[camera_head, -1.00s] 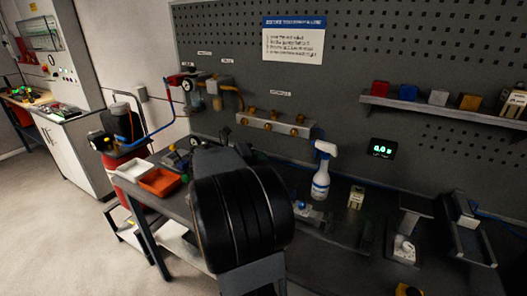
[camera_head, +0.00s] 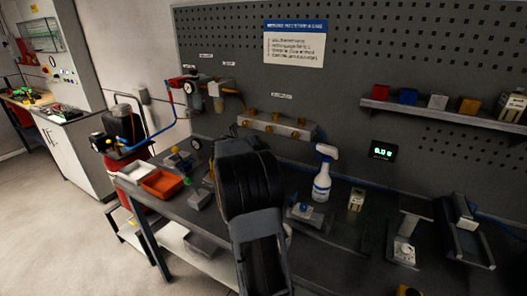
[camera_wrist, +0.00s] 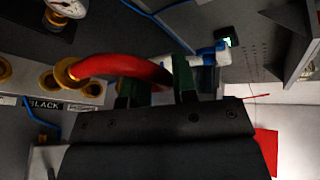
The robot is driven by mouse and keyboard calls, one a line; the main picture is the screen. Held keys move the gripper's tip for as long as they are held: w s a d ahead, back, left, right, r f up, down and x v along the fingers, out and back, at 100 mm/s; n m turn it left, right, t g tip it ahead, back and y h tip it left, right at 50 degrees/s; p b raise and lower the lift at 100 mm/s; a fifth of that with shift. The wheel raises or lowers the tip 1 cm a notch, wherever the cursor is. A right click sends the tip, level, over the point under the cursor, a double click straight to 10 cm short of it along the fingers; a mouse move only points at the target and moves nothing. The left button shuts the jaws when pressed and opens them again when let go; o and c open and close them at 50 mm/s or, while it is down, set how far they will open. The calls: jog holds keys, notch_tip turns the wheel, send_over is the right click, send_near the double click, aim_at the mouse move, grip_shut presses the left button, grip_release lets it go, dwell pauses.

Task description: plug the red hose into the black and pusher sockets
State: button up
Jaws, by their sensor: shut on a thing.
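In the wrist view the red hose (camera_wrist: 110,65) bends in an arc from the brass sockets on the left to between my fingers. My gripper (camera_wrist: 158,90) is shut on it, with dark green fingertips on either side. The hose's left end meets a brass socket (camera_wrist: 66,72) above the BLACK label (camera_wrist: 45,105); whether it is fully seated I cannot tell. In the head view the socket block (camera_head: 275,124) with brass fittings is on the pegboard, just beyond my arm. My arm hides the gripper and hose there. I cannot make out a pusher label.
A spray bottle (camera_head: 321,182) stands on the bench right of my arm. A red tray (camera_head: 162,183) sits at the left end. A lit display (camera_head: 382,150) and a shelf of blocks (camera_head: 440,112) are at the right. A gauge (camera_wrist: 68,8) shows upper left in the wrist view.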

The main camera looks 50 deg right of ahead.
jog(key=shift+f+b, duration=2.4)
jog(key=shift+b, duration=0.35)
notch_tip(320, 180, down, 2)
jog(key=b, duration=0.3)
jog(key=shift+f, duration=0.15)
notch_tip(320, 180, down, 3)
jog(key=shift+f+b, duration=0.1)
jog(key=shift+b, duration=1.15)
